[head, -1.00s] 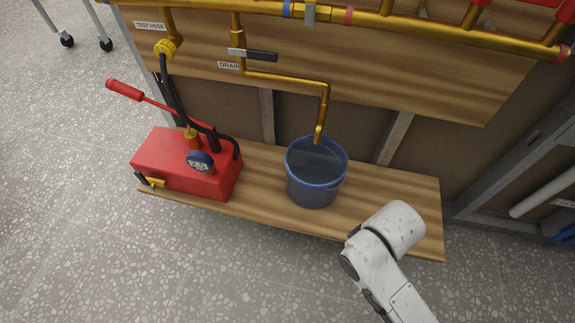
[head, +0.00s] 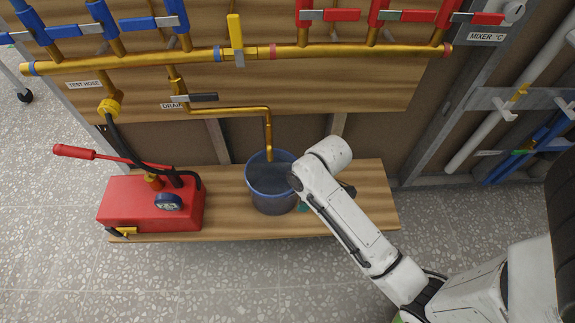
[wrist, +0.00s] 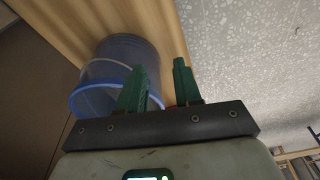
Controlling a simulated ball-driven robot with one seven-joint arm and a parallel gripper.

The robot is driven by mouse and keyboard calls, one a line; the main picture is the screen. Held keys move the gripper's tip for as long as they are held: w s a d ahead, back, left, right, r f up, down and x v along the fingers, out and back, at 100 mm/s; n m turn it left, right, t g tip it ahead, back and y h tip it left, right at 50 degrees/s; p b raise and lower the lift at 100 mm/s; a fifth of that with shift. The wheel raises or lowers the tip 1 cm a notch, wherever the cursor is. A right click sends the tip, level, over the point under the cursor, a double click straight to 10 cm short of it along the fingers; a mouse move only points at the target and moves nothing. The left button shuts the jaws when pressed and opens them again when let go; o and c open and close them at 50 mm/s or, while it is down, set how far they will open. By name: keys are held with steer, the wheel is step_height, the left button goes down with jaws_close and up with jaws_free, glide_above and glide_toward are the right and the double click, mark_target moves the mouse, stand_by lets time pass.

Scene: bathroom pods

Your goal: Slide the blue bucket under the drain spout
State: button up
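The blue bucket (head: 270,195) stands upright on the wooden shelf. The drain spout (head: 269,145) is a brass pipe pointing down, and its tip shows against the back part of the bucket's mouth. In the wrist view, the bucket (wrist: 125,52) appears at left with a bright blue rim and pale handle. My gripper (wrist: 160,82) is open, its two green fingers apart. The left finger overlaps the bucket's rim; whether it is inside or outside the bucket I cannot tell. In the head view, my arm mostly hides the gripper, with a bit of green showing at the bucket's lower right.
A red test pump (head: 150,203) with a gauge and long handle stands left of the bucket on the shelf (head: 225,218). Brass manifold pipes (head: 150,62) with blue and red valves run above. The shelf's right end is bare behind my arm.

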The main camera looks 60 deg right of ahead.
mark_target(287, 192)
steer(key=w+r+n+p, duration=0.1)
steer(key=w, duration=0.1)
steer(key=w+r+n+t+y+p, duration=0.1)
steer(key=w, duration=0.1)
steer(key=w+r+n+y+p, duration=0.1)
steer(key=w, duration=0.1)
steer(key=shift+w+d+r+p, duration=0.1)
steer(key=shift+d+p, duration=0.2)
steer(key=shift+d, duration=0.05)
steer(key=b+x, duration=0.3)
steer(key=x, duration=0.7)
steer(key=shift+w+f+b, duration=0.15)
steer(key=shift+f+b, duration=0.15)
steer(key=shift+b, duration=0.1)
steer(key=shift+a, duration=0.1)
jaws_close()
